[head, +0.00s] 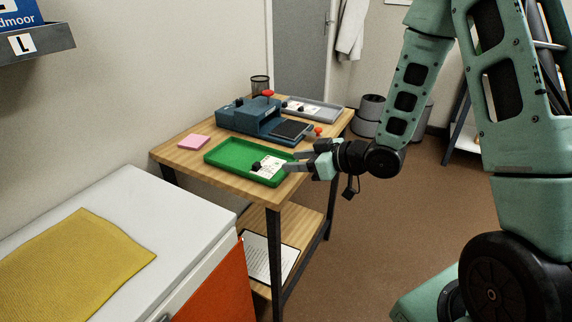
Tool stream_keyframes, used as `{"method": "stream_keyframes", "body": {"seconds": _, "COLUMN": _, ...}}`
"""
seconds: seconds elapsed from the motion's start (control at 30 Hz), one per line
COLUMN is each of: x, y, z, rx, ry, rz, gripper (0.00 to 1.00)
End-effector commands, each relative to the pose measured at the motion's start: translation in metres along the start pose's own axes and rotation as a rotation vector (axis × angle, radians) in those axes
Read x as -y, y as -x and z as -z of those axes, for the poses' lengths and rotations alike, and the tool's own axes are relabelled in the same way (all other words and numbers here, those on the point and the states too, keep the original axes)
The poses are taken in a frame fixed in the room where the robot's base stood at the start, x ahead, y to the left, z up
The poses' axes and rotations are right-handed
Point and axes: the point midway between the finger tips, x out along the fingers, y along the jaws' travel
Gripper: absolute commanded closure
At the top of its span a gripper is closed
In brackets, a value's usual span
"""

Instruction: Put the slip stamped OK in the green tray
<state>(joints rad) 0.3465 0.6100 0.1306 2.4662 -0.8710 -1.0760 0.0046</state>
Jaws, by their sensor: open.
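The green tray (228,153) lies at the front of the wooden table. A white slip (271,164) lies in its right part, with a small dark block or clip at its left end. Its print is too small to read, so I cannot tell whether it is stamped OK. My gripper (289,162) is open at the tray's right edge, its fingers pointing left towards the slip. I see nothing held between them. A grey tray (325,114) at the back of the table holds white slips (297,107) with dark marks, also unreadable.
A blue stamping device (237,117) with a red knob and a black pad (290,129) stands behind the green tray. A pink note pad (194,142) lies to the left. A dark mesh cup (260,84) stands at the back. A white cabinet (120,205) stands in front left.

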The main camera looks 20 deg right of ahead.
Motion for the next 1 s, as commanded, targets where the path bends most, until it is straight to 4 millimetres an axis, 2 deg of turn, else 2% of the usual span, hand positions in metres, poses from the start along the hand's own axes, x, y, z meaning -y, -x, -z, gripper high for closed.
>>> {"method": "stream_keyframes", "body": {"seconds": 0.13, "x": 0.010, "y": -0.002, "z": 0.004, "rx": 0.058, "ry": 0.020, "rz": -0.004, "gripper": 0.58}}
{"method": "stream_keyframes", "body": {"seconds": 0.23, "x": 0.030, "y": -0.009, "z": 0.009, "rx": 0.174, "ry": 0.048, "rz": -0.019, "gripper": 0.58}}
{"method": "stream_keyframes", "body": {"seconds": 0.33, "x": 0.061, "y": -0.009, "z": 0.014, "rx": 0.332, "ry": 0.068, "rz": -0.041, "gripper": 0.58}}
{"method": "stream_keyframes", "body": {"seconds": 0.43, "x": 0.099, "y": 0.003, "z": 0.016, "rx": 0.497, "ry": 0.071, "rz": -0.054, "gripper": 0.58}}
{"method": "stream_keyframes", "body": {"seconds": 0.57, "x": 0.158, "y": 0.038, "z": 0.016, "rx": 0.707, "ry": 0.058, "rz": -0.047, "gripper": 0.58}}
{"method": "stream_keyframes", "body": {"seconds": 0.7, "x": 0.220, "y": 0.089, "z": 0.010, "rx": 0.913, "ry": 0.036, "rz": -0.011, "gripper": 0.58}}
{"method": "stream_keyframes", "body": {"seconds": 0.8, "x": 0.253, "y": 0.123, "z": 0.006, "rx": 1.026, "ry": 0.024, "rz": 0.022, "gripper": 0.58}}
{"method": "stream_keyframes", "body": {"seconds": 0.9, "x": 0.273, "y": 0.147, "z": 0.003, "rx": 1.102, "ry": 0.018, "rz": 0.048, "gripper": 0.58}}
{"method": "stream_keyframes", "body": {"seconds": 1.0, "x": 0.282, "y": 0.159, "z": 0.002, "rx": 1.139, "ry": 0.015, "rz": 0.060, "gripper": 0.58}}
